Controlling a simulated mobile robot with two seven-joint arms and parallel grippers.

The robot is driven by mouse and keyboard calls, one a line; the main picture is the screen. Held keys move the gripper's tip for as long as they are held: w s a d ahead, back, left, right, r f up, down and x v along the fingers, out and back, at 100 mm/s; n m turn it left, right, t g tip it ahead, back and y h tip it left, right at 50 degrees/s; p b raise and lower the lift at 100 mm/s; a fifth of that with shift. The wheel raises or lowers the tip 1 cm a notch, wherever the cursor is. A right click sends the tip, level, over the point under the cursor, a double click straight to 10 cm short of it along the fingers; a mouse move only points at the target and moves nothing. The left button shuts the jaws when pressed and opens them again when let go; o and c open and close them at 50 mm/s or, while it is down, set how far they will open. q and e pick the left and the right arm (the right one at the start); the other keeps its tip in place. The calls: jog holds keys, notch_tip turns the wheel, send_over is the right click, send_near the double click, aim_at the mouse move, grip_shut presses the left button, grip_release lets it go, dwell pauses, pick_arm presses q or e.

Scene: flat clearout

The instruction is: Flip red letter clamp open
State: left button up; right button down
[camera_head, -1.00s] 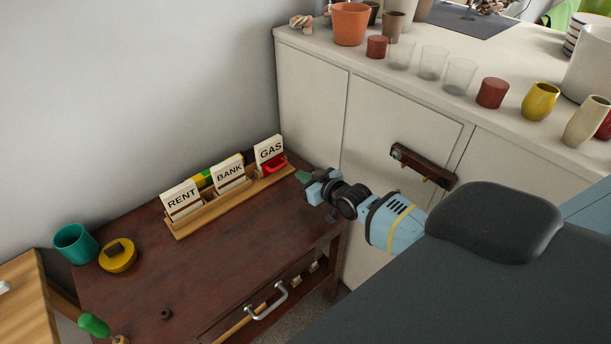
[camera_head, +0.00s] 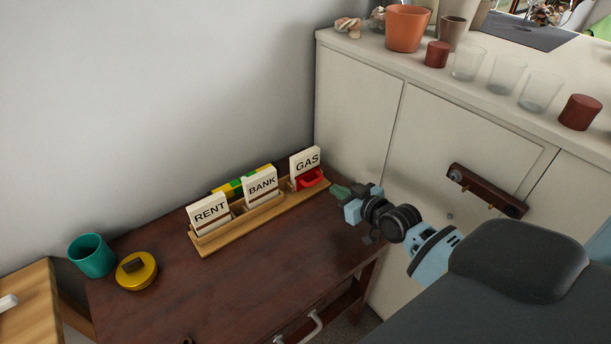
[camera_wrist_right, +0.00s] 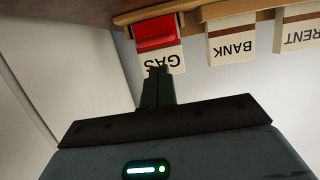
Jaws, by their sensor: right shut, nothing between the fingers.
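The red letter clamp (camera_head: 310,178) sits at the GAS slot, at the right end of the wooden letter rack (camera_head: 262,215). It also shows in the right wrist view (camera_wrist_right: 156,32), beside the GAS card (camera_wrist_right: 166,58), which appears upside down there. In the head view the GAS card (camera_head: 305,160) stands upright just behind the clamp. My right gripper (camera_head: 341,191) is just right of the rack's end, apart from the clamp. In the wrist view its fingers (camera_wrist_right: 158,74) are together and empty, their tips overlapping the GAS card's edge in the picture. My left gripper is not in view.
BANK (camera_head: 262,186) and RENT (camera_head: 209,212) cards stand in the rack, with a green and yellow item (camera_head: 240,180) behind. A teal cup (camera_head: 91,256) and yellow round container (camera_head: 136,270) are at the table's left. A white cabinet (camera_head: 365,110) borders the right. The tabletop's middle is clear.

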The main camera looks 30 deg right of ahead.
jog(key=b, duration=0.2)
send_near(308, 173)
jog(key=x, duration=0.4)
jog(key=shift+w, duration=0.15)
jog(key=shift+w+a+f, duration=0.1)
jog(key=shift+w+f, duration=0.05)
jog(key=shift+w, duration=0.5)
jog(key=shift+s, duration=0.1)
